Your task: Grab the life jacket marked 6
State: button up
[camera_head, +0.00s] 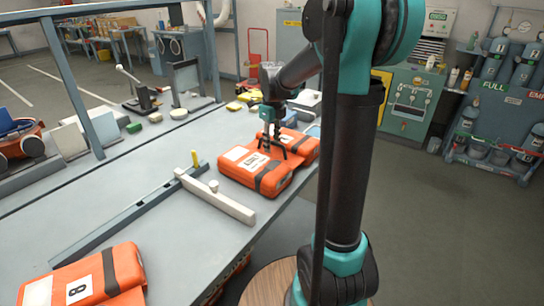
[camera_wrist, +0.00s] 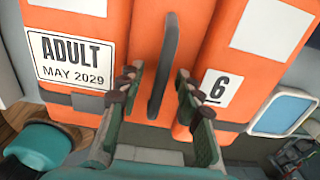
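The orange life jacket (camera_head: 236,176) lies on the workbench, with a dark strap across it. In the wrist view the orange life jacket (camera_wrist: 115,22) fills most of the picture, with an "ADULT MAY 2029" label on the left and a white label marked 6 (camera_wrist: 217,87) on the right. A dark grey handle (camera_wrist: 168,60) stands up along its middle. My gripper (camera_head: 272,150) is over the jacket, fingers pointing down. In the wrist view my gripper (camera_wrist: 157,82) is open, one finger on each side of the handle, with gaps visible. Finger contact with the jacket's top cannot be told.
Another orange life jacket marked 8 (camera_head: 85,280) lies at the bench's near left. A pale bar (camera_head: 215,196) and a long metal rail (camera_head: 125,218) lie between them. A blue-grey upright frame (camera_head: 75,85) stands at the left. Floor is clear on the right.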

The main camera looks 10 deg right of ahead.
grip_shut()
dwell(0.8)
